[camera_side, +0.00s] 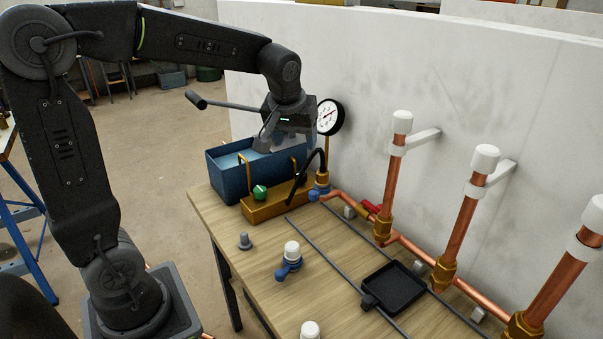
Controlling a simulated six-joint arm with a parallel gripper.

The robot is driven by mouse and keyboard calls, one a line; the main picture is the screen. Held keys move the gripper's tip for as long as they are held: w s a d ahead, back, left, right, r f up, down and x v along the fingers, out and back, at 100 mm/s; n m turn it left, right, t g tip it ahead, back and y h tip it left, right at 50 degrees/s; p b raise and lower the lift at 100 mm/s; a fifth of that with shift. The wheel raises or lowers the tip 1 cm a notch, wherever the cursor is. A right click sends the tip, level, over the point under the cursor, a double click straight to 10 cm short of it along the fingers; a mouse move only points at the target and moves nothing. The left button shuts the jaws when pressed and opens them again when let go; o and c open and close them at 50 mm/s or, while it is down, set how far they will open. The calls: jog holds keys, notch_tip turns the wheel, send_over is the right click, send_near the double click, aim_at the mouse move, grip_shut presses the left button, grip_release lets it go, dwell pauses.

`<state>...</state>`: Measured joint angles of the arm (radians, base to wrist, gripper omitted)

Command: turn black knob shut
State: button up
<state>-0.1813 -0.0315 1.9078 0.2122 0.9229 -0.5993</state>
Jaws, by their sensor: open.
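My gripper (264,144) points down over the blue tank (226,187) and the back of the brass block (262,210). It is open, with nothing seen between its fingers, and appears apart from the block. I cannot pick out a black knob for sure. The brass block has a green knob (260,192) on its front left. A black curved hose or handle (309,174) rises at its right end, near a brass fitting (322,180). Part of the block's back and the tank's inside is hidden by my gripper.
A round gauge (329,116) stands behind, by the white wall. Copper pipes (396,182) with white caps rise at the right. A black tray (393,287) lies across grey rails. A grey plug (245,241) and a blue-handled valve (290,261) stand on the wooden table (222,222).

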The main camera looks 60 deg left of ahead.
aim_at(301, 173)
jog(key=w+a+f+n+g+y, duration=0.1)
jog(key=w+a+f+n+g, duration=0.1)
jog(key=w+a+f+n, duration=0.6)
jog(key=w+a+f, duration=0.1)
jog(key=a+f, duration=0.1)
jog(key=f, duration=0.2)
jog(key=w+a+f+m, duration=0.1)
jog(key=w+a+f, duration=0.1)
jog(key=f, duration=0.3)
jog(key=w+a+f+m, duration=0.1)
jog(key=w+a+f, duration=0.1)
jog(key=a+f, duration=0.2)
jog(key=shift+a+f, duration=0.2)
jog(key=shift+f, duration=0.25)
jog(key=shift+y, duration=0.3)
jog(key=shift+c, duration=0.5)
jog(key=c, duration=0.8)
